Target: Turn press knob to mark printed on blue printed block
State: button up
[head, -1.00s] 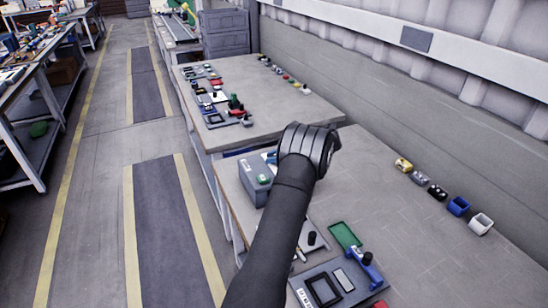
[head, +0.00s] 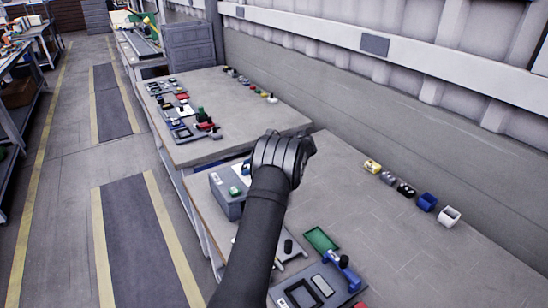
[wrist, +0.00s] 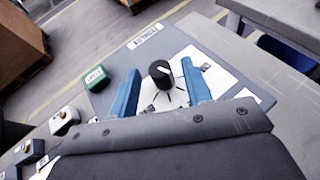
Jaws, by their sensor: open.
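A black round knob (wrist: 160,72) with a white pointer line on top stands on a white plate (wrist: 146,97) with dark tick marks, in the wrist view. My gripper (wrist: 161,68) is open, with one blue finger on each side of the knob and gaps between. A green block (wrist: 97,79) with a printed white label sits left of the fingers. I cannot make out a blue printed block. In the head view, my black wrist hides the knob. The grey box (head: 226,203) beneath it carries the green block (head: 235,190).
A printed label (wrist: 146,36) lies on the panel's far edge. The bench's right middle is clear.

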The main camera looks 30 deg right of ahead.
jog(key=v, duration=1.5)
jog(key=shift+a, duration=0.1)
jog(key=x, duration=1.7)
jog(key=shift+w+f, duration=0.1)
